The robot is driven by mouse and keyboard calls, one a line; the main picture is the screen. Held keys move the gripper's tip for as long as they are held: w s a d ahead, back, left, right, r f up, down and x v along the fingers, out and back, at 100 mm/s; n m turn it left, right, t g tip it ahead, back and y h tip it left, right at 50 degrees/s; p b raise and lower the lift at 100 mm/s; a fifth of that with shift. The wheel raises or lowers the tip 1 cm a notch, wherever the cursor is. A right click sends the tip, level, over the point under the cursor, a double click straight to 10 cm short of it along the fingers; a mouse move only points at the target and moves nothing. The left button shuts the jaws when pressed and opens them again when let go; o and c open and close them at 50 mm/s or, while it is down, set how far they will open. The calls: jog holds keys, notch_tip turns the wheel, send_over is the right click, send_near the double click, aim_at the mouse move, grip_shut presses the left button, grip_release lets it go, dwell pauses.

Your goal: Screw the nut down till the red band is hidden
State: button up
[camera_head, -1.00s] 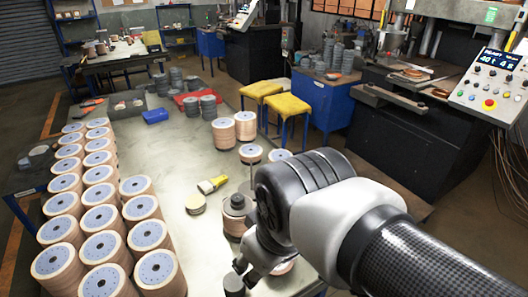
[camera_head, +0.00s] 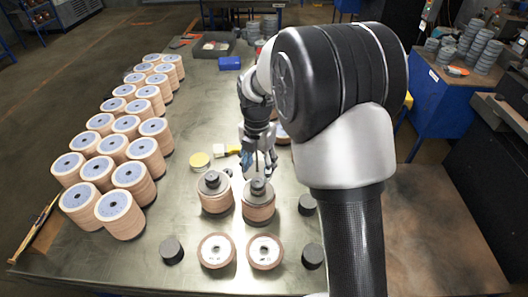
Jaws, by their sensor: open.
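Two tan disc stacks stand side by side near the table's middle, a left stack (camera_head: 215,202) and a right stack (camera_head: 258,209). Each has a dark round plate and a smaller dark nut-like piece on top: one on the left stack (camera_head: 212,179), one on the right stack (camera_head: 258,186). A thin upright rod rises above the right piece. My gripper (camera_head: 258,171) points down, open, just above or behind the right stack's top. I cannot tell whether its fingers touch the nut. No red band can be made out at this size.
Rows of tan disc stacks with blue-grey tops (camera_head: 127,174) fill the table's left side. Two low disc stacks (camera_head: 265,251) and several dark cylinders (camera_head: 172,251) stand in front. A yellow brush (camera_head: 228,151) and a yellow-topped tin (camera_head: 200,160) lie behind.

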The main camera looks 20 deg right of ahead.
aim_at(257, 183)
jog(key=shift+a+f+b, duration=0.35)
jog(key=shift+f, duration=0.1)
notch_tip(257, 183, down, 4)
jog(key=b, duration=0.3)
jog(key=shift+d+f+b, duration=0.15)
jog(key=shift+f+b, duration=0.1)
jog(key=shift+b, duration=0.1)
jog(key=shift+f+b, duration=0.9)
jog(key=shift+f, duration=0.95)
jog(key=n+p, duration=0.1)
jog(key=n, duration=0.3)
jog(key=shift+n, duration=0.4)
